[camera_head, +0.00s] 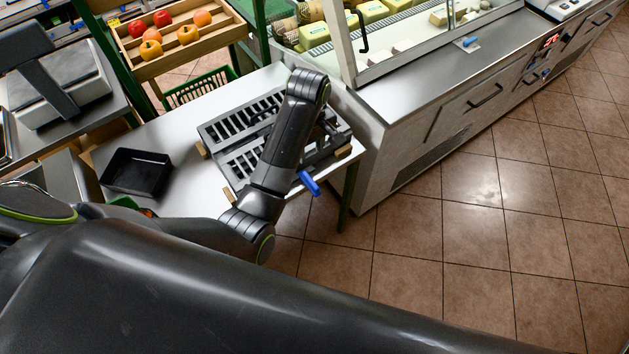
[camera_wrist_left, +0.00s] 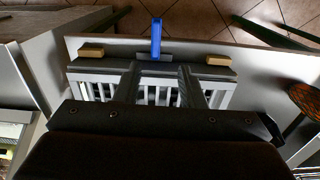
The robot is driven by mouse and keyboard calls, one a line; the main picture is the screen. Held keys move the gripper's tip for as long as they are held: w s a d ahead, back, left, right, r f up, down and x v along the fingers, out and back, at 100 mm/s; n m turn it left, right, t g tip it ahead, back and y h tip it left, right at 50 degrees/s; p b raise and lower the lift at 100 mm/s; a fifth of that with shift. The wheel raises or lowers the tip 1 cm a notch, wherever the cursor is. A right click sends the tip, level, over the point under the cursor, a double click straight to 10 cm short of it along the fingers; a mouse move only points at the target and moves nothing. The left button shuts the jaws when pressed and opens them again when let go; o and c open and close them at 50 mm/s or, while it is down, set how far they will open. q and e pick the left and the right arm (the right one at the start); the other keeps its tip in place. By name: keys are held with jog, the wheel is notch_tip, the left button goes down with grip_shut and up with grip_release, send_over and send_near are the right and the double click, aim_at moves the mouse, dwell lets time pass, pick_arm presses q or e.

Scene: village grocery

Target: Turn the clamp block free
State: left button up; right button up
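A grey slotted grate (camera_head: 240,135) lies on the white table. A dark bar runs along its near-right edge, with a blue handle (camera_head: 310,184) sticking out past the table edge. In the left wrist view the blue handle (camera_wrist_left: 156,38) stands out from a small dark clamp block (camera_wrist_left: 154,57) at the middle of that edge. My left gripper (camera_wrist_left: 158,70) is over the grate, its two fingers spread apart and pointing toward the clamp block. Nothing shows between the fingers but grate. Whether the fingertips touch the block I cannot tell. My arm hides part of the grate in the head view. My right gripper is not in view.
Small wooden blocks (camera_wrist_left: 91,52) sit by the grate's edges. A black tray (camera_head: 138,172) lies on the table to the left. A glass-fronted counter (camera_head: 440,80) stands close on the right. A fruit crate (camera_head: 190,40) stands behind. Tiled floor at the right is clear.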

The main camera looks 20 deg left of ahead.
pick_arm(q)
jog(key=b, duration=0.2)
send_near(314, 184)
notch_tip(314, 184, down, 9)
jog(key=shift+f, duration=0.1)
dwell(0.4)
jog(key=shift+w, duration=0.1)
grip_shut()
